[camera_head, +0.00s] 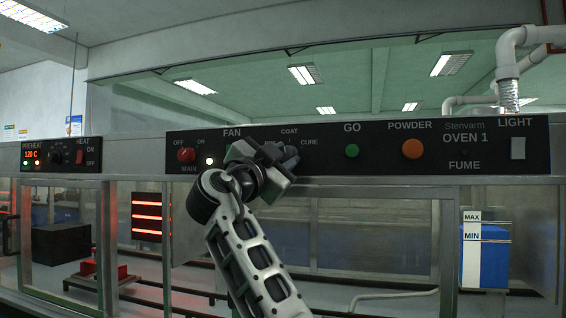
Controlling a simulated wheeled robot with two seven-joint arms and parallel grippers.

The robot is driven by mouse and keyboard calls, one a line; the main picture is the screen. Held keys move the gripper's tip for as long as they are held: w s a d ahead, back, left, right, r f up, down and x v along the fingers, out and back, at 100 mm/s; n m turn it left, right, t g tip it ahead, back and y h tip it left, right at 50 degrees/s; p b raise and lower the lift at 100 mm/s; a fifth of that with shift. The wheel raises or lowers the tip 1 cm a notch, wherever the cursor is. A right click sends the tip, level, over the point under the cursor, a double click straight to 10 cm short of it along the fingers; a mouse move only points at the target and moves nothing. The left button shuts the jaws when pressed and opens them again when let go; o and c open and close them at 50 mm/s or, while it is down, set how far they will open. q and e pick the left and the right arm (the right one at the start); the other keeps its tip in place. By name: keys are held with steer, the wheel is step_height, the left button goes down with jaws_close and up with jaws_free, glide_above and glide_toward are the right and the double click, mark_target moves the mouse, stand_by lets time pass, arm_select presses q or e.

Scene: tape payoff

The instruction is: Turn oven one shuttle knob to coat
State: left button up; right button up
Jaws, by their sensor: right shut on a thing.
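The black control panel (470,165) of Oven 1 runs across the front above the glass windows. The labels COAT and CURE stand on it right of FAN. The dark shuttle knob (290,155) is below these labels, mostly hidden by my right gripper; I cannot tell where its pointer stands. My right gripper (280,162) is shut on the knob, with its arm reaching up from below. My left gripper is not in view.
The panel also holds a red main knob (186,155), a green GO button (352,151), an orange POWDER button (412,149) and a light switch (518,148). A preheat panel (61,155) is at left. A blue powder container (485,255) is at lower right.

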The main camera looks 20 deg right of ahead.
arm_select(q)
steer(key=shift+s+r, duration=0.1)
arm_select(e)
steer(key=shift+m+g, duration=0.5)
steer(key=shift+m, duration=0.8)
arm_select(q)
steer(key=shift+p, duration=0.3)
arm_select(e)
steer(key=o, duration=1)
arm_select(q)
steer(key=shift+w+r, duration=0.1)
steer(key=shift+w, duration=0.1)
arm_select(e)
steer(key=shift+s+a+f, duration=0.15)
steer(key=shift+s+a, duration=0.1)
steer(key=shift+a, duration=0.15)
arm_select(q)
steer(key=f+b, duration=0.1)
steer(key=b, duration=0.2)
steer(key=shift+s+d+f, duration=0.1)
arm_select(e)
steer(key=shift+h, duration=0.3)
steer(key=v, duration=1.5)
steer(key=shift+r, duration=0.25)
